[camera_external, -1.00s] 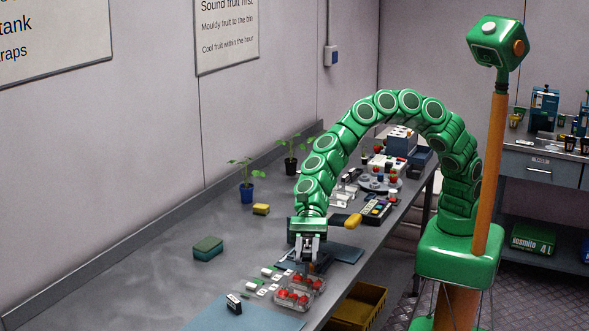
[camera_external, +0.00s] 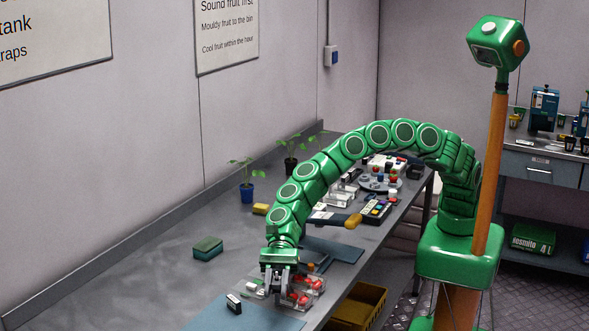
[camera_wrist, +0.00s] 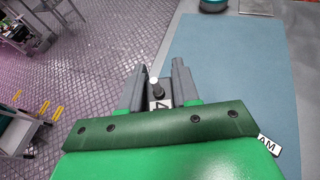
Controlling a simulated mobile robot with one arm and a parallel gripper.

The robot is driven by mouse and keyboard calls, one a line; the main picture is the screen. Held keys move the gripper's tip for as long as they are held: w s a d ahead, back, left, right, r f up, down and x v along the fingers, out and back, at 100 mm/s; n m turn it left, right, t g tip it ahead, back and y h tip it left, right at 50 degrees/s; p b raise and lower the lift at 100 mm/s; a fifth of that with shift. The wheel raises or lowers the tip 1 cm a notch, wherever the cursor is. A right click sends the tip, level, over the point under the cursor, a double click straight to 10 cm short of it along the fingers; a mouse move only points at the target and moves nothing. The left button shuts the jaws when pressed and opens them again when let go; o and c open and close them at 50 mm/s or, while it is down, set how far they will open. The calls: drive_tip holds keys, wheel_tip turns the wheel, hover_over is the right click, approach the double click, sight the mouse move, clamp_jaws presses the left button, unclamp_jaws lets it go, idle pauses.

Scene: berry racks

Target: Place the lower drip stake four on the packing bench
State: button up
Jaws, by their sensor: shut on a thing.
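My gripper (camera_external: 278,290) is low over the near part of the grey packing bench (camera_external: 150,275), beside the berry punnets. In the wrist view its two fingers (camera_wrist: 159,80) are closed around a small grey stake with a white tag (camera_wrist: 158,101). The tag has a dark mark, partly hidden, that I cannot read fully; I take it for the drip stake. In the external view the stake is hidden by the fingers, and I cannot tell whether it touches the bench.
Clear punnets with red berries (camera_external: 304,291) stand right by my gripper. A blue mat (camera_external: 250,318) and a small black-and-white block (camera_external: 233,303) lie nearby. A green sponge (camera_external: 208,248) is further left. A yellow crate (camera_external: 362,305) stands below the bench edge. The bench's left part is clear.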

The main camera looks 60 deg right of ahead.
drive_tip(key=shift+w+a+f, duration=0.25)
drive_tip(key=shift+a+f, duration=0.25)
drive_tip(key=shift+f, duration=0.15)
drive_tip(key=shift+w+a+f, duration=0.2)
drive_tip(key=shift+a+f, duration=0.3)
drive_tip(key=shift+f, duration=0.15)
drive_tip(key=shift+a, duration=0.1)
drive_tip(key=shift+w+a+f, duration=0.1)
drive_tip(key=shift+a+f, duration=0.1)
drive_tip(key=shift+f, duration=1.65)
drive_tip(key=shift+f, duration=0.1)
drive_tip(key=o, duration=1)
drive_tip(key=shift+v, duration=0.9)
drive_tip(key=v, duration=1)
